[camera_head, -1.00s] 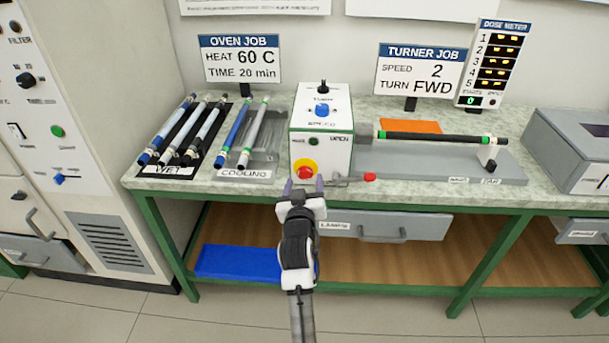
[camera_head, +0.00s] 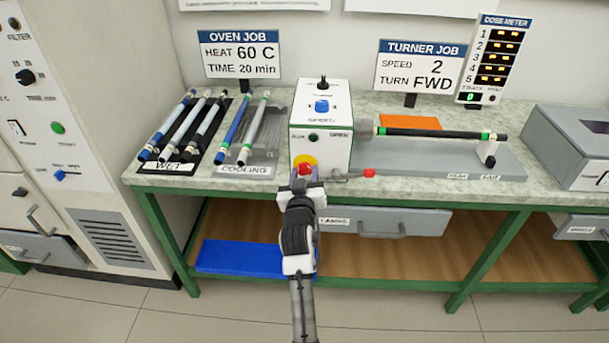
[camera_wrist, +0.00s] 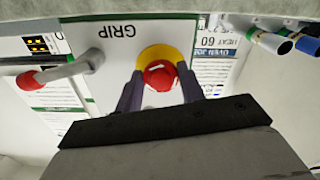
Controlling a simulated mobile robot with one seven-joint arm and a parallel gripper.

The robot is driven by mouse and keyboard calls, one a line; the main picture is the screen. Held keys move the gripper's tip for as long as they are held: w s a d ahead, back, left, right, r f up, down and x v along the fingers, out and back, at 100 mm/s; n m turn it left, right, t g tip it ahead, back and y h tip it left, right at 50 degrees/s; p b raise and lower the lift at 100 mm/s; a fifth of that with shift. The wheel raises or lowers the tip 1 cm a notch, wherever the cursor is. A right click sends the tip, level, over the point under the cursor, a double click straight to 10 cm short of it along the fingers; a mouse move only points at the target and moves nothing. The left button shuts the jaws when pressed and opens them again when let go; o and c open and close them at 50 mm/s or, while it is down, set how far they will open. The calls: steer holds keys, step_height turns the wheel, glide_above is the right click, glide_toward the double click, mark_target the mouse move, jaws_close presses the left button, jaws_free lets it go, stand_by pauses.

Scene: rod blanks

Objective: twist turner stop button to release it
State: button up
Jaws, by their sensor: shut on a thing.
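The turner (camera_head: 321,132) is a white box with a blue knob on the bench. Its red stop button (camera_head: 304,169) sits on a yellow ring (camera_head: 306,159) low on the front face; my gripper partly covers it in the head view. In the wrist view the red button (camera_wrist: 160,76) lies between my two fingertips, with the yellow ring (camera_wrist: 160,51) around it. My gripper (camera_head: 306,174) is shut on the button, one finger on each side. It also shows in the wrist view (camera_wrist: 160,86).
A lever with a red tip (camera_head: 369,173) sticks out just right of the button. A black rod with green bands (camera_head: 430,134) lies along the turner. Rods on the wet rack (camera_head: 185,128) and cooling rack (camera_head: 245,128) stand left. A drawer (camera_head: 390,221) hangs below the bench.

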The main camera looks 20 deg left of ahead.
steer(key=shift+f, duration=0.1)
steer(key=m+b, duration=0.2)
steer(key=shift+m+b, duration=0.4)
steer(key=m+b, duration=0.1)
steer(key=m, duration=0.1)
steer(key=m+b, duration=0.2)
steer(key=shift+a+r+m, duration=0.1)
steer(key=shift+r+m, duration=0.1)
steer(key=shift+m, duration=0.2)
steer(key=o, duration=1)
